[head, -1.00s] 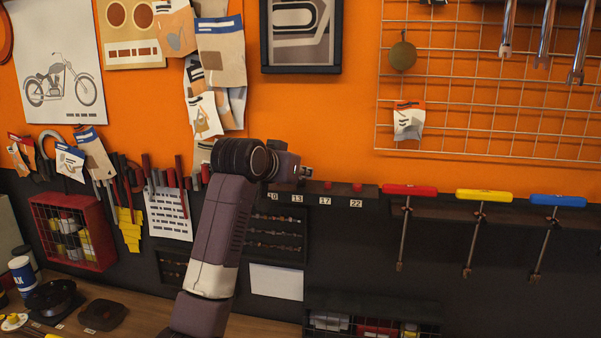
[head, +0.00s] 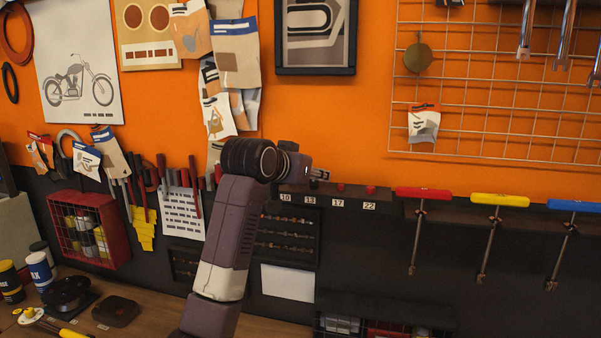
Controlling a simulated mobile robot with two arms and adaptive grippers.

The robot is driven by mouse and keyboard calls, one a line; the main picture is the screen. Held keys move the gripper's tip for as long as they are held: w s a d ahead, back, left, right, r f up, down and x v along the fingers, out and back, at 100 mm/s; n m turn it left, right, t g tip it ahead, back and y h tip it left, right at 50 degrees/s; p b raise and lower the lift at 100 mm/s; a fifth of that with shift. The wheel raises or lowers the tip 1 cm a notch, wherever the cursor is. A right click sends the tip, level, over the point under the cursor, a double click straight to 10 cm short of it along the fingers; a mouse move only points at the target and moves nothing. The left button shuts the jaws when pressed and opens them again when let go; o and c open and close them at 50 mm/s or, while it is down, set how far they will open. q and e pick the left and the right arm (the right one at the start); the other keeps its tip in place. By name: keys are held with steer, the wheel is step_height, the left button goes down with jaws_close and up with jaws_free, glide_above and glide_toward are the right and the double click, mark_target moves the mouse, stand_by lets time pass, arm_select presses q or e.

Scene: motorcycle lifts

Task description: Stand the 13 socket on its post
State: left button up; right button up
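A dark rail (head: 385,193) on the wall carries labels 10, 13, 17 and 22. Red posts show above 17 (head: 340,187) and above 22 (head: 370,190). The label 13 (head: 310,201) is visible, but the place above it is largely covered by my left gripper (head: 319,174). The gripper points right, just above the rail near 13. A small metallic piece shows at its tip; whether it is the 13 socket or the fingers is too small to tell. I cannot make out the 13 socket or its post. My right gripper is out of view.
Red, yellow (head: 499,200) and blue T-handle tools hang right of the rail; the red one (head: 422,193) is closest. A dark rack of small parts (head: 288,235) is below the rail. Pliers and hand tools (head: 195,185) hang left of my arm. A wire grid (head: 490,110) is above right.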

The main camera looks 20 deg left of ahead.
arm_select(q)
steer(key=v, duration=1)
steer(key=shift+s, duration=0.3)
steer(key=shift+a, duration=0.1)
